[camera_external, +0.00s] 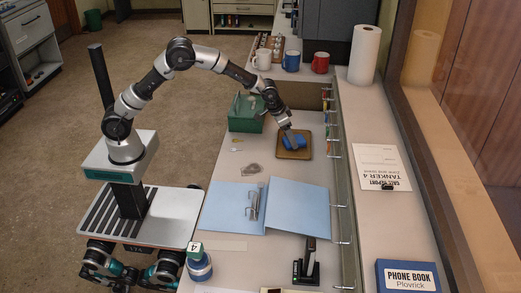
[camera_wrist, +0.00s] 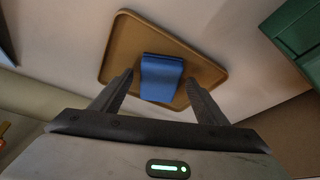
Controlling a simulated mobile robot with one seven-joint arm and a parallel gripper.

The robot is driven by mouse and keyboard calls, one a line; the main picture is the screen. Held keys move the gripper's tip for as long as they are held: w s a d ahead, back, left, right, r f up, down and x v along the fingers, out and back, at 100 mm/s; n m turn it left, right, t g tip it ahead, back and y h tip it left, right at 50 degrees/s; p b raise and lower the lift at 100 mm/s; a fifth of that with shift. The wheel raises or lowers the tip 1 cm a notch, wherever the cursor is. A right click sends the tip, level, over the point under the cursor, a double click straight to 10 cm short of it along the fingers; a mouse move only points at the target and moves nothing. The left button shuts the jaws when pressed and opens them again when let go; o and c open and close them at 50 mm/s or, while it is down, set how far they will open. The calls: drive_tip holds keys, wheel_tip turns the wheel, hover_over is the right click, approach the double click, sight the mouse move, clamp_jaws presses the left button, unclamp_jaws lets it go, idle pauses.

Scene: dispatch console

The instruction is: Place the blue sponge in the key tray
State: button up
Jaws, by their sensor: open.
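The blue sponge (camera_wrist: 161,78) lies on a brown tray (camera_wrist: 124,43), which looks like the key tray. In the external view the sponge (camera_external: 299,142) shows beside my gripper's fingers, on the brown tray (camera_external: 294,155). My gripper (camera_wrist: 160,98) is open, with one finger to each side of the sponge's near end in the wrist view. The fingers look apart from the sponge there. In the external view my gripper (camera_external: 292,143) is low over the tray and hides part of the sponge.
A green box (camera_external: 245,122) stands left of the tray. White, blue and red mugs (camera_external: 291,62) and a paper roll (camera_external: 364,54) stand behind. A raised ledge with hooks (camera_external: 332,150) runs along the right. An open blue binder (camera_external: 240,206) lies in front.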

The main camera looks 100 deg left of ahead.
drive_tip(key=p+v, duration=0.2)
drive_tip(key=v, duration=1)
drive_tip(key=s+d+r+m+t, duration=0.1)
drive_tip(key=s+d+r+m, duration=0.1)
drive_tip(key=s+d+r, duration=0.95)
drive_tip(key=s+d+m+h, duration=0.1)
drive_tip(key=s+d, duration=0.2)
drive_tip(key=s, duration=0.8)
drive_tip(key=s+d+m, duration=0.1)
drive_tip(key=s+d, duration=0.2)
drive_tip(key=s, duration=0.9)
drive_tip(key=shift+d+r+t+h, duration=0.2)
drive_tip(key=shift+d+t+h, duration=0.1)
drive_tip(key=shift+d+h, duration=0.1)
drive_tip(key=shift+s, duration=0.1)
wheel_tip(320, 180, up, 22)
drive_tip(key=p, duration=2.2)
